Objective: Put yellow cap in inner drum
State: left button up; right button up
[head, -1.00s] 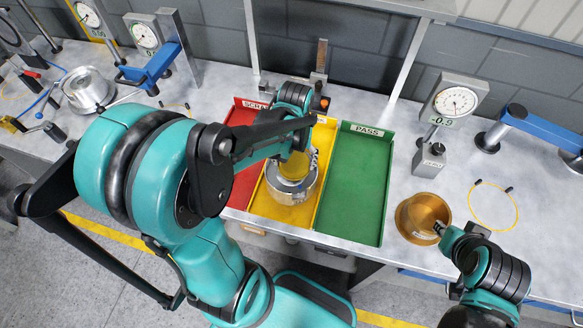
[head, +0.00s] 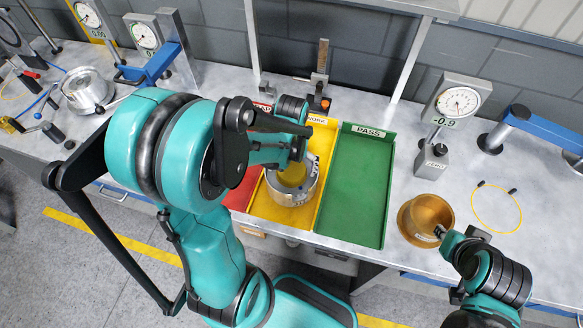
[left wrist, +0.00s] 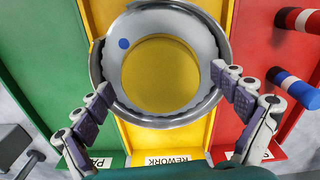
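The yellow cap (head: 293,173) appears as a round yellow disc inside the silver inner drum (head: 285,194), which stands in the yellow rework tray (head: 262,208). In the left wrist view the cap (left wrist: 165,75) lies within the drum's metal ring (left wrist: 210,40); a blue dot shows on the ring. How deep the cap sits is hard to tell.
The green pass tray (head: 357,190) is empty. The red scrap tray (left wrist: 268,65) holds red, white and blue rods. A dial gauge (head: 457,102), a blue-armed stand (head: 540,130) and a yellow cable loop (head: 497,207) are on the right of the bench. Another metal drum (head: 87,90) stands left.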

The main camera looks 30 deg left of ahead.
aim_at(292, 170)
pick_arm(q)
jog(key=shift+r, duration=0.1)
notch_tip(292, 170, up, 11)
jog(key=p, duration=0.3)
jog(key=s+d+r+m+t, duration=0.4)
jog(key=s+d+r+t, duration=0.1)
jog(key=d+t, duration=0.2)
jog(key=shift+r, duration=0.25)
jog(key=shift+w+f, duration=0.1)
